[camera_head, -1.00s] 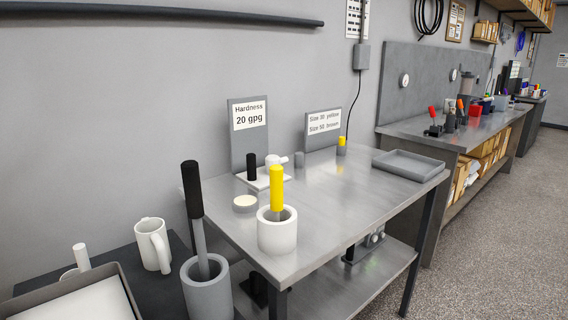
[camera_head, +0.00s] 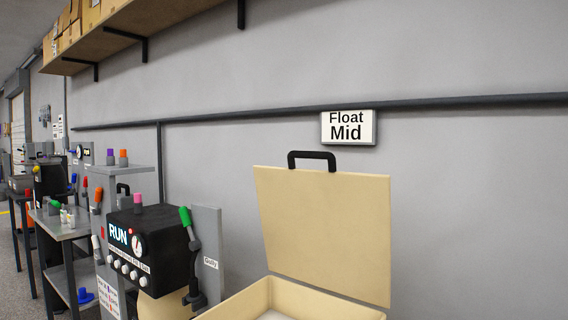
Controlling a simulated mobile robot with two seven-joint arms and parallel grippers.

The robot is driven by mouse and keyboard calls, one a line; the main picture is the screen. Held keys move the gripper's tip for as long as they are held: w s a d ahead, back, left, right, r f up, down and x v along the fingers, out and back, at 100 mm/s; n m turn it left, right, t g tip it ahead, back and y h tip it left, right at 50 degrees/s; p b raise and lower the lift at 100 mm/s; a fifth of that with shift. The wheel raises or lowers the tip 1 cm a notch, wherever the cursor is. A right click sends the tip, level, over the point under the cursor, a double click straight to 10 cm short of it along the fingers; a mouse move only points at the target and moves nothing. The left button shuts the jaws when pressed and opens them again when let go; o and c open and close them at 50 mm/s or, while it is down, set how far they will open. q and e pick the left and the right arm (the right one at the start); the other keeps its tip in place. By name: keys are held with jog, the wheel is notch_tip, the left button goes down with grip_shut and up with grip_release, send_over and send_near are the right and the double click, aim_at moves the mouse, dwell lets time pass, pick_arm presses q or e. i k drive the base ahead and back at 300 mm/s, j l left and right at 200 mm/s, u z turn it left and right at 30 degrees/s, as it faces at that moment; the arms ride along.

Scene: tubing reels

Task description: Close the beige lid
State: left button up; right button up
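The beige lid (camera_head: 325,230) stands open, tilted up near the wall at the right of centre, with a black handle (camera_head: 312,155) on its top edge. Below it is the beige box (camera_head: 240,302), whose rim shows at the bottom edge of the view. The lid's lower edge meets the back of the box. Most of the box lies outside the view. Neither of my grippers is in view.
A black machine with a "RUN" display (camera_head: 150,245) stands left of the box, with a green-handled lever (camera_head: 188,228) on its side. A "Float Mid" sign (camera_head: 348,127) hangs above the lid. Benches (camera_head: 62,226) stand farther left.

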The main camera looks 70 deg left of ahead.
aim_at(330, 230)
jog(key=u, duration=2.05)
jog(key=i+j, duration=0.1)
jog(key=j, duration=0.25)
jog(key=i+j, duration=0.1)
jog(key=j, duration=0.3)
jog(key=i+j+u, duration=0.1)
jog(key=j, duration=0.25)
